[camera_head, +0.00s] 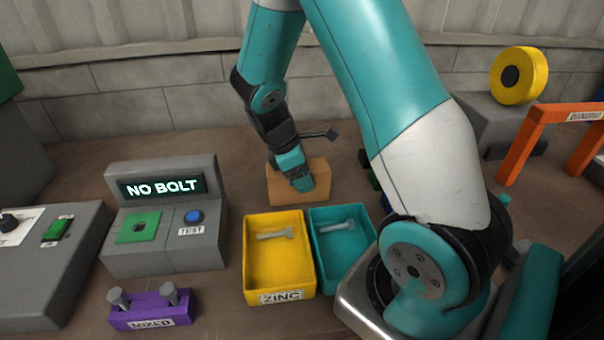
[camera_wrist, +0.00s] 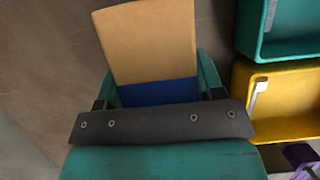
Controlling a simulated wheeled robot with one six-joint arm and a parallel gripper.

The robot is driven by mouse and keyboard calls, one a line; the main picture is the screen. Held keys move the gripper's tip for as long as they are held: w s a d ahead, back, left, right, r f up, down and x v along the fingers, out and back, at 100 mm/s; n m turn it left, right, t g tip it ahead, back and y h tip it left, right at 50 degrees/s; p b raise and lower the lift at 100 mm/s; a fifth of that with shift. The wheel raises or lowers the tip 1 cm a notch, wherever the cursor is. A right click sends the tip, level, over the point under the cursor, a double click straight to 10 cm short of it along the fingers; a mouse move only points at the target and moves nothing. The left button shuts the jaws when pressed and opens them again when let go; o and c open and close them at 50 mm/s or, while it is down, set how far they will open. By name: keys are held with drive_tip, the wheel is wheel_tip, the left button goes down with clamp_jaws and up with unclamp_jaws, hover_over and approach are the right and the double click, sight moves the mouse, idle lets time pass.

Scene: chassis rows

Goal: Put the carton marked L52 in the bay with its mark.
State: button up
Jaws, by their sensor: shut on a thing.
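A tan carton (camera_head: 315,180) stands behind the yellow and teal bins in the head view. My gripper (camera_head: 299,180) is over it from above and shut on it. In the wrist view the carton (camera_wrist: 148,42) shows between the teal fingers of my gripper (camera_wrist: 158,92), with a blue band on its near part. I cannot see a mark L52 on the faces in view. No bay with that mark shows in either view. I cannot tell whether the carton touches the table.
A yellow bin (camera_head: 279,284) marked ZINC and a teal bin (camera_head: 318,278) each hold a bolt. A grey tester (camera_head: 170,255) reads NO BOLT. A purple block (camera_head: 150,309) marked MIXED holds bolts. An orange frame (camera_head: 534,121) marked BANDING stands right.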

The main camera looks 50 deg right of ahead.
drive_tip(key=shift+f, duration=0.15)
drive_tip(key=o, duration=1.3)
